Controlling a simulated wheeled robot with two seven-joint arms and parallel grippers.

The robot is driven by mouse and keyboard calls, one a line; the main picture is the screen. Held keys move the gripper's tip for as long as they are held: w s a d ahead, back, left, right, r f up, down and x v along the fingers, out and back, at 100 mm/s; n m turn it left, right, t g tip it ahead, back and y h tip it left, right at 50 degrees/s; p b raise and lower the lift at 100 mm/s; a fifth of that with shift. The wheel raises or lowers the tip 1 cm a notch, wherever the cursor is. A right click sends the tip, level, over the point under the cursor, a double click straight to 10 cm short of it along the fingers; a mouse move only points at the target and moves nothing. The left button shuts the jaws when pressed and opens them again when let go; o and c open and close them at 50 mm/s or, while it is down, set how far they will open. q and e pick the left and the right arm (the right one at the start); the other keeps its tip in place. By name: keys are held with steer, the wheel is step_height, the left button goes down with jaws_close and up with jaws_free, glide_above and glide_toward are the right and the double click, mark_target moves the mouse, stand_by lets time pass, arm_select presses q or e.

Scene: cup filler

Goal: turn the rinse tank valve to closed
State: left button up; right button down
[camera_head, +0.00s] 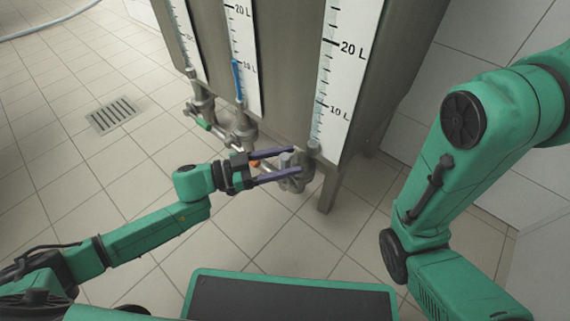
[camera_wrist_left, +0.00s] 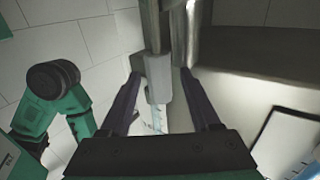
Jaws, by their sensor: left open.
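My left gripper (camera_head: 296,160) is open, its two dark fingers reaching right to the rightmost valve (camera_head: 291,183) at the foot of the steel tank. In the left wrist view, a grey valve part (camera_wrist_left: 157,80) lies between the open fingers; contact cannot be told. A bit of orange (camera_head: 255,163) shows by the gripper, mostly hidden. The left valve (camera_head: 201,104) has a green handle (camera_head: 203,124) lying low. No label shows which tank is the rinse tank. My right gripper is out of view.
The steel tank body (camera_head: 290,70) carries several scale strips (camera_head: 345,75) above the valves. A tank leg (camera_head: 328,190) stands right of the rightmost valve. A floor drain (camera_head: 112,114) lies at the left, with open tiled floor around it. My right arm fills the right side.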

arm_select(q)
jaws_close()
stand_by(1.4)
